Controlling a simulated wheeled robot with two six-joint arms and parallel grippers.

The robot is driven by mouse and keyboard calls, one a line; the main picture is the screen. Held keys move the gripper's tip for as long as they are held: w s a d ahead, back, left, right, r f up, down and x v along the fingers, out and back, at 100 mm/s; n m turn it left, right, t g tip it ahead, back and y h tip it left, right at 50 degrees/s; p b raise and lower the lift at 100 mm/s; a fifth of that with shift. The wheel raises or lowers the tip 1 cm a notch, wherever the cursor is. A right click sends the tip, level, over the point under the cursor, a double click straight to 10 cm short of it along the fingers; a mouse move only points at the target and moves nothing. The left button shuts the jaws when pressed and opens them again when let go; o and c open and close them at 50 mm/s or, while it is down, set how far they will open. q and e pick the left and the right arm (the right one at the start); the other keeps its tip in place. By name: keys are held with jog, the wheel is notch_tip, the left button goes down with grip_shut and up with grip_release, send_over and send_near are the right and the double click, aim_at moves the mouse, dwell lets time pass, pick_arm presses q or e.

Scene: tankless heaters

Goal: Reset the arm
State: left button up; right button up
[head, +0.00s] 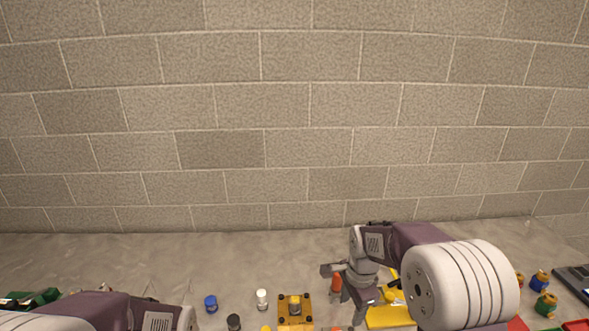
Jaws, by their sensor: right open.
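My right arm comes in from the right. Its gripper (340,284) is open above the table, right of the yellow block fixture (295,311). A small orange-red piece (336,282) shows by its fingers; I cannot tell whether it is between them or behind them. My left arm shows only as a purple and white link at the bottom left, and its gripper is out of the picture.
On the grey table (150,257) stand a blue cap (210,303), a white one (262,298) and a black one (233,322). A yellow tray (388,318) lies under my right arm. Green parts (38,298) are at left, brass fittings (546,304) at right. A block wall (290,120) stands behind.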

jog(key=s+d+f+n, duration=0.1)
jog(key=s+f+n, duration=0.1)
jog(key=s+n, duration=0.5)
jog(key=s+d+f+n, duration=0.1)
jog(key=s+n, duration=0.6)
jog(key=s, duration=0.2)
jog(key=shift+f+n+b, duration=0.35)
jog(key=shift+n, duration=0.05)
